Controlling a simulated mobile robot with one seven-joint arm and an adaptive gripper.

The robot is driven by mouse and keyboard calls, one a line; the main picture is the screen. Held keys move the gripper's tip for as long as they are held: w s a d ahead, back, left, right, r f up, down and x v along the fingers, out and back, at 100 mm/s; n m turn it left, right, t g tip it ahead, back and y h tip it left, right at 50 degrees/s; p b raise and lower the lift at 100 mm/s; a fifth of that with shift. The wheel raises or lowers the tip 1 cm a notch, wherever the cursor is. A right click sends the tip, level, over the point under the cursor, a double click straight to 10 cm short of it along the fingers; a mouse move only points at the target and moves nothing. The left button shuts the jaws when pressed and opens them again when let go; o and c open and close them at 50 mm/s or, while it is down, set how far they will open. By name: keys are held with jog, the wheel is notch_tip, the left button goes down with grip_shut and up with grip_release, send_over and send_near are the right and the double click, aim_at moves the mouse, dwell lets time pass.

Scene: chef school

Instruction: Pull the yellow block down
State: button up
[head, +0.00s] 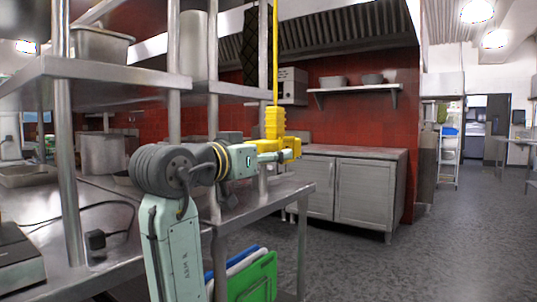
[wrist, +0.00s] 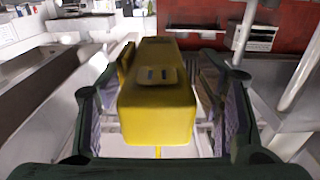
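The yellow block (head: 275,122) hangs at the lower end of a thin yellow cord (head: 275,60) in the head view. It has a ribbed upper part and wider yellow pieces below. My gripper (head: 282,155) is level with its lower part, at the end of my outstretched arm; its fingers are hard to make out there. In the wrist view, the yellow block (wrist: 157,115) fills the space between the two fingers of my gripper (wrist: 162,90). Gaps show between the block and the finger pads on both sides, so the gripper looks open around it.
A steel table (head: 262,198) with upper shelves (head: 115,75) and posts stands at the left, close to my arm. Green, white and blue boards (head: 255,278) stand below it. A steel cabinet (head: 355,185) is behind the block. The grey floor (head: 450,250) at the right is clear.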

jog(key=v, duration=1.1)
jog(key=shift+w, duration=0.1)
